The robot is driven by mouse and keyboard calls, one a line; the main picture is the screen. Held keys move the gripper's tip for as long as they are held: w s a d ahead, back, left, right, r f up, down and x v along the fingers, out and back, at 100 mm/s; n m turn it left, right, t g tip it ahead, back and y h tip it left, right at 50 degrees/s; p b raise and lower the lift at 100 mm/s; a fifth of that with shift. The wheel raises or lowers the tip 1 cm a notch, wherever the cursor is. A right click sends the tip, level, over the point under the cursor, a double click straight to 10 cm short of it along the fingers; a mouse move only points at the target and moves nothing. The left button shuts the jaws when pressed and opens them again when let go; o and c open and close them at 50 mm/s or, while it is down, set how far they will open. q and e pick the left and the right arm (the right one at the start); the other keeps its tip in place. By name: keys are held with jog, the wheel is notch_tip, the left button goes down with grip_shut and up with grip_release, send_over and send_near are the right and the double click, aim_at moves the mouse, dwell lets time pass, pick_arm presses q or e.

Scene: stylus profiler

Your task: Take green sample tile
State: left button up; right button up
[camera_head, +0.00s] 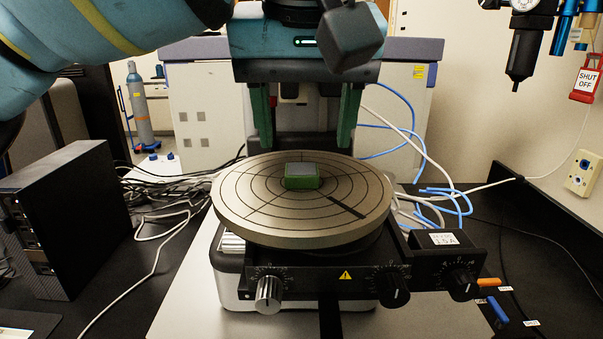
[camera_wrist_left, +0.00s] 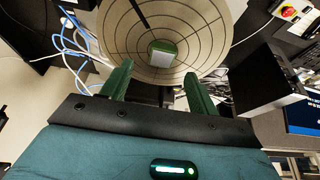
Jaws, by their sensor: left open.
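The green sample tile (camera_head: 302,176) lies near the centre of the round stage (camera_head: 240,207), which is marked with rings and lines. The tile has green sides and a grey top. My left gripper (camera_head: 305,146) is open, its two green fingers pointing down above and behind the tile in the head view. In the left wrist view, the tile (camera_wrist_left: 163,54) shows beyond the gap between the open fingers (camera_wrist_left: 157,72), and nothing is between them. The tile rests on the stage, apart from the fingers. My right gripper is not seen.
The stage sits on a base with black knobs and a silver knob (camera_head: 268,293). A black computer box (camera_head: 75,220) stands at the left. Blue and white cables (camera_head: 440,200) run behind and right. A pressure regulator (camera_head: 527,45) hangs at upper right.

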aim_at(302, 170)
pick_arm(q)
jog(key=shift+s, duration=0.15)
jog(key=x, duration=0.5)
jog(key=shift+a, duration=0.2)
jog(key=shift+c, duration=0.8)
jog(key=c, duration=0.9)
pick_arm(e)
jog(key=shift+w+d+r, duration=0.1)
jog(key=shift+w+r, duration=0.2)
pick_arm(q)
jog(key=shift+r, duration=0.2)
